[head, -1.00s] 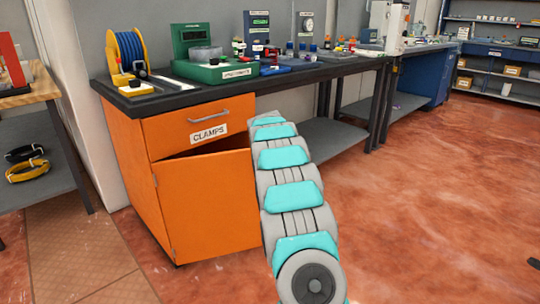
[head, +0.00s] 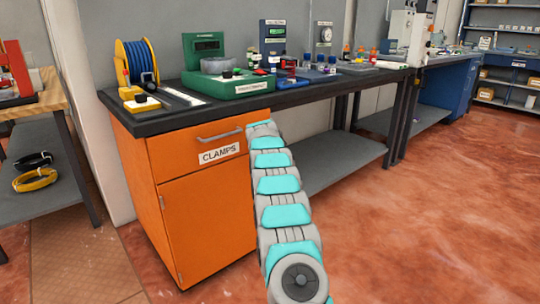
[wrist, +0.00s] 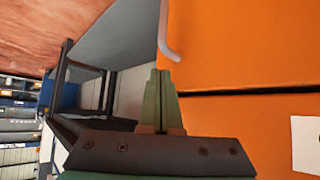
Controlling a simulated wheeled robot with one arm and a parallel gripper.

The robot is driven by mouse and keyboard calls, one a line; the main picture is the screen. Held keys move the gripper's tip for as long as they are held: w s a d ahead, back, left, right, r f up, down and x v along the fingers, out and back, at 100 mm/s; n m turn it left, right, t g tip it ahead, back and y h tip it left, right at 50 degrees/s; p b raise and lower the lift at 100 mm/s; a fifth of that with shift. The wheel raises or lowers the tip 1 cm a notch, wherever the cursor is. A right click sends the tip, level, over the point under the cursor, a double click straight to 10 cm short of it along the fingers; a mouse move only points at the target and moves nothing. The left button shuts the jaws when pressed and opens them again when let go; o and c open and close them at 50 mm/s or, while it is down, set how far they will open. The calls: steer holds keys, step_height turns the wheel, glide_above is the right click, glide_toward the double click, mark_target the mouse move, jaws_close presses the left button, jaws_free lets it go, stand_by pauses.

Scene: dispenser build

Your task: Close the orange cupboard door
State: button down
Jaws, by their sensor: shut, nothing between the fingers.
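The orange cupboard door (head: 205,225) is below the drawer labelled CLAMPS (head: 180,152), and its front looks flush or nearly flush with the drawer front. A thin dark seam separates the two. In the wrist view, which is turned upside down, the door (wrist: 240,45) fills the upper right, with a pale handle (wrist: 168,35) at its edge. My gripper (wrist: 160,75) is shut and empty, with its fingertips beside the door's handle edge; I cannot tell whether they touch it. In the head view my arm hides the gripper and the door's right edge.
The black worktop (head: 165,117) above holds a blue hose reel (head: 137,62), a green device (head: 240,85) and small items. A wooden bench (head: 35,108) stands at the left. Red floor (head: 430,220) is open at the right. An open shelf (head: 340,160) sits under the bench.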

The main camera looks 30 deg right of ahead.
steer(key=shift+w+r, duration=0.1)
steer(key=shift+w, duration=0.8)
steer(key=shift+w+a+r, duration=0.1)
steer(key=shift+r, duration=0.05)
steer(key=shift+w+r, duration=0.2)
steer(key=shift+r, duration=0.15)
steer(key=shift+s+f, duration=0.25)
steer(key=shift+s, duration=0.05)
steer(key=s+d+r+b, duration=0.1)
steer(key=s+r+b, duration=0.1)
steer(key=s+r, duration=0.4)
steer(key=s, duration=0.5)
steer(key=shift+s+d, duration=0.25)
steer(key=shift+s, duration=0.05)
steer(key=shift+r, duration=0.1)
